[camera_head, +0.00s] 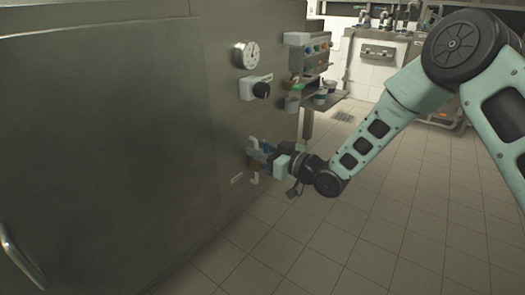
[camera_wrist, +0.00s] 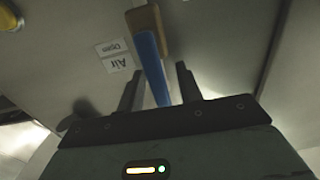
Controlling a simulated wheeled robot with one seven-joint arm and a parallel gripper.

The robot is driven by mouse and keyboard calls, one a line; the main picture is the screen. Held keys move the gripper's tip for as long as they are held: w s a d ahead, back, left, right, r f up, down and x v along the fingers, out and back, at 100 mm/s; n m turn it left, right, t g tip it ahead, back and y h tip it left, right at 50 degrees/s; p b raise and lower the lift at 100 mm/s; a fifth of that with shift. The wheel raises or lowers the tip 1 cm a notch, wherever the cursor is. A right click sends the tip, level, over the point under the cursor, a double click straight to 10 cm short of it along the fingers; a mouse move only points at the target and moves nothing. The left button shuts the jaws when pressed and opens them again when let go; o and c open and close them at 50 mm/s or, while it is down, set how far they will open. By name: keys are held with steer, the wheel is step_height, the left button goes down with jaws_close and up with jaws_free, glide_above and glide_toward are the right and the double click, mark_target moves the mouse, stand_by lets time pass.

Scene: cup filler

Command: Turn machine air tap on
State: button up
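The air tap has a long blue handle (camera_wrist: 152,68) on a brass-coloured body (camera_wrist: 146,25) in the wrist view. My gripper (camera_wrist: 160,84) is open, with one dark finger on each side of the handle's lower end. Gaps show between the handle and both fingers, so it is not clasped. In the camera_head view, my gripper (camera_head: 264,157) is at the machine's steel side wall (camera_head: 110,130), where the tap is mostly hidden by it. A white label reading "Air" and "Open" (camera_wrist: 114,56) shows upside down beside the tap.
A round gauge (camera_head: 246,55) and a dark knob on a white plate (camera_head: 261,90) are on the wall above my gripper. A button panel (camera_head: 318,50) and a small shelf with cups (camera_head: 325,99) stick out behind. The tiled floor (camera_head: 370,220) at right is clear.

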steer(key=shift+d, duration=0.1)
steer(key=p+v, duration=0.2)
steer(key=v, duration=1.5)
steer(key=shift+p, duration=0.35)
steer(key=shift+s+d, duration=0.1)
steer(key=shift+s, duration=0.05)
steer(key=s+a+g+h, duration=0.4)
steer(key=s+a+h, duration=0.1)
steer(key=h, duration=0.3)
steer(key=s+d+r+m+g+h, duration=0.1)
steer(key=s+d+r+g+h, duration=0.2)
steer(key=s, duration=0.9)
steer(key=s+d+r+m+g+h, duration=0.1)
steer(key=s+r+m+g+h, duration=0.25)
steer(key=s, duration=0.85)
step_height(320, 180, up, 29)
steer(key=n+p, duration=0.2)
steer(key=p, duration=2.6)
steer(key=shift+a+f+y, duration=0.15)
steer(key=shift+f+y, duration=0.05)
steer(key=shift+y, duration=0.25)
